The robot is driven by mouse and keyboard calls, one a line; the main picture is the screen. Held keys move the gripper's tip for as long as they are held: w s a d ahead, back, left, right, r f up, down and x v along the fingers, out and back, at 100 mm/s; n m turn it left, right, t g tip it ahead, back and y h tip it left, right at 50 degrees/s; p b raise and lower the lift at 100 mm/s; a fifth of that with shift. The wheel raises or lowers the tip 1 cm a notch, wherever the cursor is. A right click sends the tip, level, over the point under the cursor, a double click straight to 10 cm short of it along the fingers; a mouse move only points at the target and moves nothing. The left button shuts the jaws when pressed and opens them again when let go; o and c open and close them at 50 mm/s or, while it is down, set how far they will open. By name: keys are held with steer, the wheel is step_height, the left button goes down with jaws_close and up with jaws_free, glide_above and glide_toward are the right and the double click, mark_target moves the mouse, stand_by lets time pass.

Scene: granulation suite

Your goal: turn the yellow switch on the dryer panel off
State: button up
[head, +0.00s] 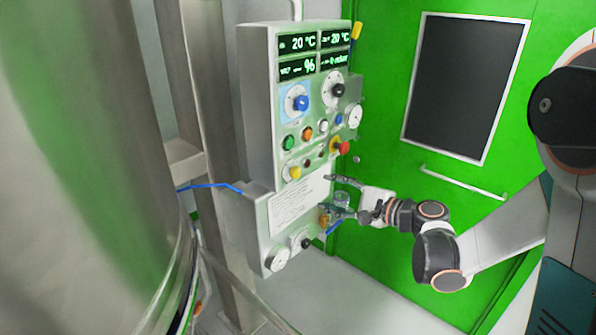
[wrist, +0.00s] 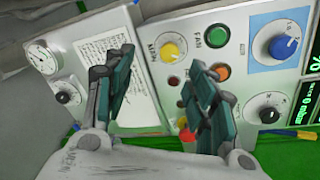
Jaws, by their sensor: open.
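The yellow switch (head: 294,173) is a round knob on a white dial, low on the left of the pale dryer panel (head: 262,150). In the wrist view the yellow switch (wrist: 170,49) shows unobstructed beyond my fingers, beside the white label sheet. Its pointer setting is too small to read. My gripper (head: 330,193) is at the right edge of the panel, below and right of the switch. In the wrist view my gripper (wrist: 160,72) has its two dark green fingers spread wide. Nothing is between them, and they appear apart from the switch.
A green button (head: 288,142), orange button (head: 307,133) and red emergency stop (head: 343,148) sit near the switch. Blue (head: 301,103) and black (head: 338,90) knobs are above. Gauges and a valve are below. A large steel vessel (head: 90,150) stands left.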

mark_target(298, 174)
steer(key=w+a+b, duration=0.1)
steer(key=w+a, duration=0.1)
steer(key=w, duration=0.2)
steer(key=w+a+f+m+t+b, duration=0.1)
steer(key=w+a, duration=0.2)
steer(key=w+a+m+y, duration=0.1)
steer(key=w+a, duration=0.2)
steer(key=w, duration=0.1)
steer(key=shift+w+f+t+b, duration=0.25)
steer(key=shift+w+t+b, duration=0.05)
steer(key=shift+w+b, duration=0.1)
steer(key=c, duration=1.1)
